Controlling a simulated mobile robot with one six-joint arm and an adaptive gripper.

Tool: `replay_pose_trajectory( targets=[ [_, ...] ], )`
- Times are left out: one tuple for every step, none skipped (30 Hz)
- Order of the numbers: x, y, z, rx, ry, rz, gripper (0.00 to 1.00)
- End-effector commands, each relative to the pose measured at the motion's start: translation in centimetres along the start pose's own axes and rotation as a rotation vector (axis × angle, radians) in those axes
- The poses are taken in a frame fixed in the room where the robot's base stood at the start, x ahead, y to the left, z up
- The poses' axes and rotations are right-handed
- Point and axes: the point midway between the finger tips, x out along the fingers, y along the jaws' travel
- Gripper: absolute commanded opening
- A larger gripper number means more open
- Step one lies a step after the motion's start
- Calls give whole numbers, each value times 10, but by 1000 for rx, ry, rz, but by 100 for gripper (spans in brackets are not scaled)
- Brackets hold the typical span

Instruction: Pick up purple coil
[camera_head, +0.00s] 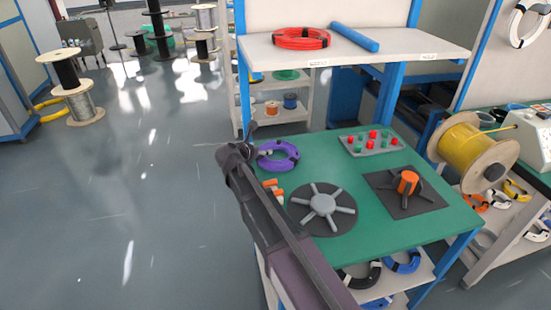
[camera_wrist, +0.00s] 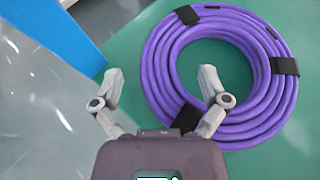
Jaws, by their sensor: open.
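The purple coil (camera_head: 284,159) lies flat at the far left corner of the green table (camera_head: 345,240). In the wrist view the purple coil (camera_wrist: 273,105) fills the upper right, bound with several black straps, its hollow middle showing green tabletop. My gripper (camera_wrist: 160,85) is open and empty. Its right finger is over the coil's left part and inner opening; its left finger is outside the coil, to the left. I cannot tell the height gap between fingers and coil. In the head view my arm reaches up from the bottom, with the gripper (camera_head: 252,138) beside the coil's left edge.
On the table are a grey spoked disc (camera_head: 323,205), a dark square base with an orange cylinder (camera_head: 407,182), a tray of red and green pieces (camera_head: 372,143) and small orange-white parts (camera_head: 273,188). A shelf behind holds a red coil (camera_head: 300,38) and blue tube (camera_head: 354,36).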

Motion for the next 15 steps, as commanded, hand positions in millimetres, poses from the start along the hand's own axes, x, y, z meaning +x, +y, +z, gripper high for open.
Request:
replay_pose_trajectory(
  targets=[
    [9,0,-2,1,0,-1,94],
    [12,0,-2,1,0,-1,94],
    [15,0,-2,1,0,0,94],
    [17,0,-1,1,0,0,94],
    [18,0,-1,1,0,0,94],
    [20,0,-1,1,0,0,94],
    [20,0,-1,1,0,1,94],
    [21,0,0,0,0,1,94],
    [21,0,0,0,0,1,94],
    [21,0,0,0,0,1,94],
    [21,0,0,0,0,1,94],
    [21,0,0,0,0,1,94],
    [21,0,0,0,0,1,94],
    [21,0,0,0,0,0,94],
    [21,0,0,0,0,0,94]
  ],
)
